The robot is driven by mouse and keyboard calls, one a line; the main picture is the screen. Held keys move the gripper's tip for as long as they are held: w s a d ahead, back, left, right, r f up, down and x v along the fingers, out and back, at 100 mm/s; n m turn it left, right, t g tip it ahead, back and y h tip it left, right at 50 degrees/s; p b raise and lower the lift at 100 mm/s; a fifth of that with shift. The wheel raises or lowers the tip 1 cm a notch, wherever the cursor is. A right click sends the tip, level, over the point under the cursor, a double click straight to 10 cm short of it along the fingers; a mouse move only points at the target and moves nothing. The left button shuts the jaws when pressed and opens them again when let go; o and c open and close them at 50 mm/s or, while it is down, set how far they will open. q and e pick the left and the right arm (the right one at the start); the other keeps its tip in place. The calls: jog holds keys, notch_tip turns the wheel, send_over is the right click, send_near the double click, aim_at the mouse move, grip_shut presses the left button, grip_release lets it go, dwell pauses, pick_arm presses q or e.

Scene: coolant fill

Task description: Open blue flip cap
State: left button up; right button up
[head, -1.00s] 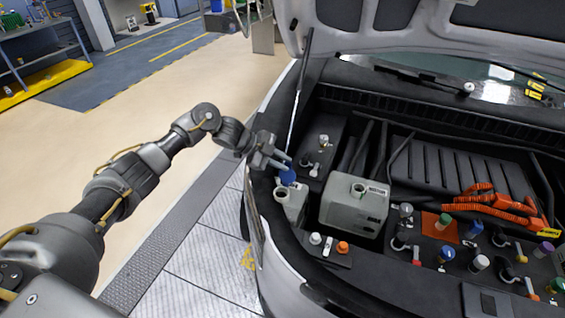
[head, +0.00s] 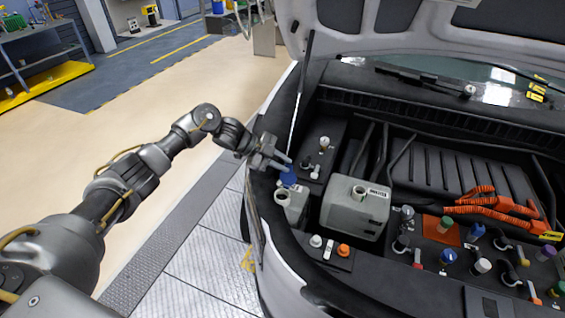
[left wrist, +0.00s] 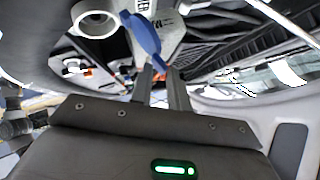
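The blue flip cap (head: 288,177) stands raised beside the open round neck (head: 281,193) of a small pale reservoir (head: 293,206) at the near left of the engine bay. In the left wrist view, the cap (left wrist: 143,36) is a tilted blue disc, and the neck (left wrist: 96,19) is uncovered to its left. My left gripper (head: 284,162) is just above the cap. In the wrist view, its fingers (left wrist: 159,69) are apart, with the cap's lower end between or just beyond their tips; contact is unclear. My right gripper is not in view.
A larger grey tank (head: 354,207) with its own open neck stands right of the reservoir. White and orange caps (head: 343,250) sit in front. Orange cables (head: 492,207) and several coloured caps lie to the right. A hood strut (head: 298,100) rises behind the gripper.

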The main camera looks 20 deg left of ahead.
pick_arm(q)
jog(key=b+v, duration=0.3)
jog(key=v, duration=0.7)
jog(key=shift+a+r, duration=0.2)
jog(key=shift+r, duration=0.05)
